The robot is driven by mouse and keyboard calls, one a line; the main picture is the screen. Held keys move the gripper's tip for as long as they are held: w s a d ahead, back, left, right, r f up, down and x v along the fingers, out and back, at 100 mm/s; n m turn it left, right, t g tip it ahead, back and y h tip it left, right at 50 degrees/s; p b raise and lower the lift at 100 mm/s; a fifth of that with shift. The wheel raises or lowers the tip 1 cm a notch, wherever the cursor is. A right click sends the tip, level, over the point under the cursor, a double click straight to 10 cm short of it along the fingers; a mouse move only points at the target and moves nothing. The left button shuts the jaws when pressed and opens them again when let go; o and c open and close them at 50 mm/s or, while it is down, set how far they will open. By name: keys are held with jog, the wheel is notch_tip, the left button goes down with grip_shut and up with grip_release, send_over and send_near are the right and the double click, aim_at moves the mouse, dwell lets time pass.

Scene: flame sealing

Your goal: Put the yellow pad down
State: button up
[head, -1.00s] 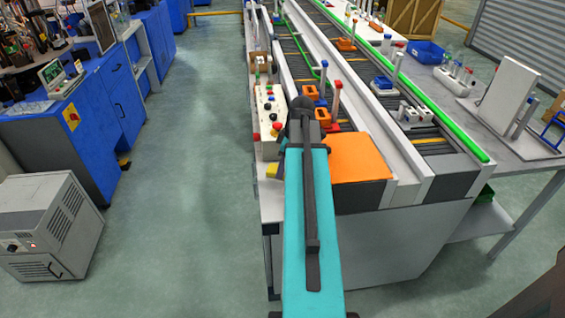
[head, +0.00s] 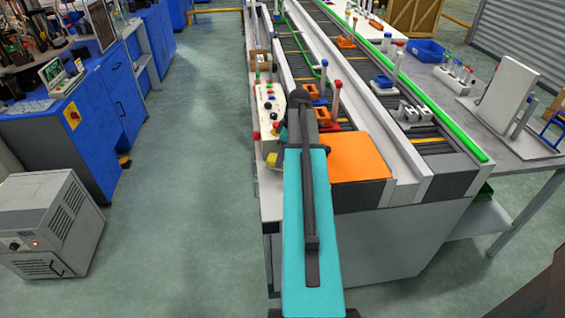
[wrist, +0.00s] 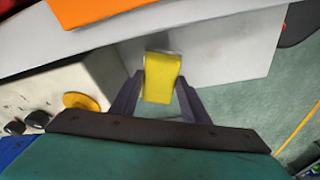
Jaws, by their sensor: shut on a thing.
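The yellow pad (wrist: 162,78) is a small upright block between the two dark fingers of my gripper (wrist: 163,88) in the wrist view. My gripper is shut on it. Behind the pad are a light grey surface and its edge, with floor beyond. In the head view a yellow block (head: 272,160) shows just left of my arm, beside the white control box; it looks like the held pad. My arm hides the fingers there. I cannot tell whether the pad touches the surface.
The white control box (head: 269,110) with coloured buttons stands left of my arm. An orange plate (head: 361,158) lies to the right at the conveyor's end. In the wrist view a yellow-orange disc (wrist: 80,101) and black knobs are at the left. Open floor (head: 185,200) lies left of the bench.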

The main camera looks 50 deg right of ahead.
jog(key=shift+f, duration=0.1)
jog(key=shift+f+p, duration=0.45)
jog(key=shift+f, duration=1.2)
jog(key=shift+f, duration=0.1)
jog(key=o, duration=1.4)
jog(key=shift+r, duration=0.2)
jog(key=shift+b+v, duration=0.95)
jog(key=shift+v, duration=5)
